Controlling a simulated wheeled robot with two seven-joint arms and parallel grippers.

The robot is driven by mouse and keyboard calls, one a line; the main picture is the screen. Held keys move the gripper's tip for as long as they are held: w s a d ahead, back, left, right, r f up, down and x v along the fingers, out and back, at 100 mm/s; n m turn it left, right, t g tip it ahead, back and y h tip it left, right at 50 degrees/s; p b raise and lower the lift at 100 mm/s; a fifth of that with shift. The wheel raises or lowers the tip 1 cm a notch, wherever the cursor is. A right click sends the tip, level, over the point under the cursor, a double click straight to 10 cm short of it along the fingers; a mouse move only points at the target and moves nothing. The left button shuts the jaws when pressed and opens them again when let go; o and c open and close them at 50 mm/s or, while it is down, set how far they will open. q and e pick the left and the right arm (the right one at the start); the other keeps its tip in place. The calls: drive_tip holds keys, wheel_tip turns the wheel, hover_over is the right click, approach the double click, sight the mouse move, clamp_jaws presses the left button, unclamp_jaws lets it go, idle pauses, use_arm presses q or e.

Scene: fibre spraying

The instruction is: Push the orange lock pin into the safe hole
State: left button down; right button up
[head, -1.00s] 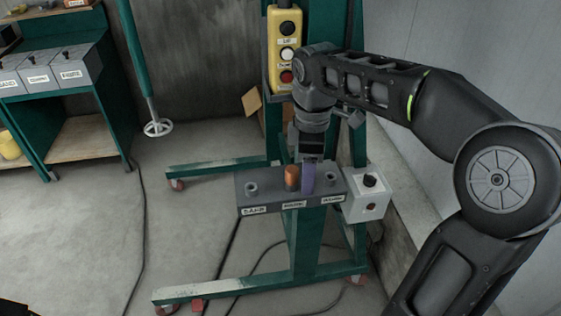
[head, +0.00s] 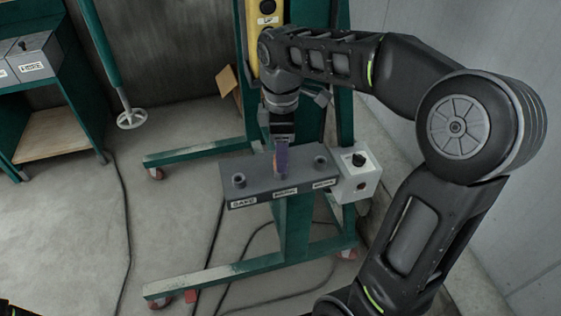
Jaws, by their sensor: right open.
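A dark grey block (head: 306,160) on the green stand has a row of hole collars along its top and white labels on its front. The label at the left end seems to read SAFE, under an empty collar (head: 239,181). My right gripper (head: 281,163) points down over the middle of the block, its purple fingers open. The orange lock pin (head: 275,160) shows only as a thin sliver at the fingers, by the middle hole; most of it is hidden. I cannot tell whether the fingers touch it. My left gripper is not in view.
A white switch box (head: 357,178) with a black knob adjoins the block's right end. A yellow button pendant (head: 264,28) hangs above. The green stand's feet and loose cables lie below. A green workbench (head: 45,80) stands at the left, with open floor between.

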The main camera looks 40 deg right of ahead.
drive_tip(key=shift+f+p, duration=0.55)
drive_tip(key=shift+f, duration=2.05)
clamp_jaws()
